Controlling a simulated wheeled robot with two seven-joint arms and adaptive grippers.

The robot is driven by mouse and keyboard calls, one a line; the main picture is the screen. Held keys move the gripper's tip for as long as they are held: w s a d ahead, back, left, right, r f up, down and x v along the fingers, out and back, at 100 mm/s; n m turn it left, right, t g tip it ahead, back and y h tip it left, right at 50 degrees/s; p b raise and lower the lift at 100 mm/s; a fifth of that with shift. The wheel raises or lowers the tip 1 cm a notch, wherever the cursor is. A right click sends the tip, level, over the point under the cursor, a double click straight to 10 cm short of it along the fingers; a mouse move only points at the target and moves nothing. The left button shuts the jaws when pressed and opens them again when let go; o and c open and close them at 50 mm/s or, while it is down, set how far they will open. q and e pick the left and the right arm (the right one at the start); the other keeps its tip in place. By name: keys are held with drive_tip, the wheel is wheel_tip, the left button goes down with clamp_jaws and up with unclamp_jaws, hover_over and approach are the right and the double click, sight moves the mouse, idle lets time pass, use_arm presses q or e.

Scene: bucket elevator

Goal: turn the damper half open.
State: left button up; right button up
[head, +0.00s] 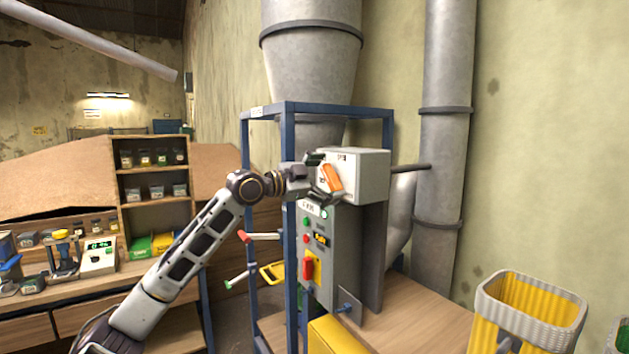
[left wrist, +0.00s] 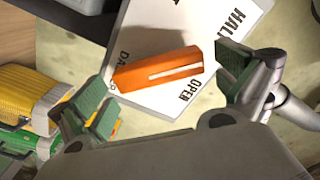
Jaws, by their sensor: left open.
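The damper's orange handle (head: 332,178) sits on the front of a light grey box (head: 367,174) on the blue frame. In the left wrist view the handle (left wrist: 157,68) bears a white line and lies on a white plate (left wrist: 150,28). The line's right end is near the word OPEN; HALF is printed farther to the upper right. My left gripper (head: 319,175) is open at the handle. In the left wrist view its green-padded fingers (left wrist: 165,88) stand beyond the handle's two ends, seemingly apart from it. My right gripper is not seen.
Below the box is a grey control panel (head: 318,240) with buttons and a red switch. Levers (head: 262,237) stick out left of the blue frame post (head: 290,225). A yellow-lined basket (head: 530,305) stands at right. A workbench with shelves (head: 152,190) is at left.

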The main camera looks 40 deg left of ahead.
use_arm(q)
drive_tip(key=shift+s+a, duration=0.1)
drive_tip(key=shift+s, duration=0.05)
drive_tip(key=v, duration=1.1)
drive_tip(key=shift+s+a, duration=0.15)
drive_tip(key=shift+s, duration=0.1)
idle(0.8)
drive_tip(key=shift+f, duration=0.15)
idle(0.4)
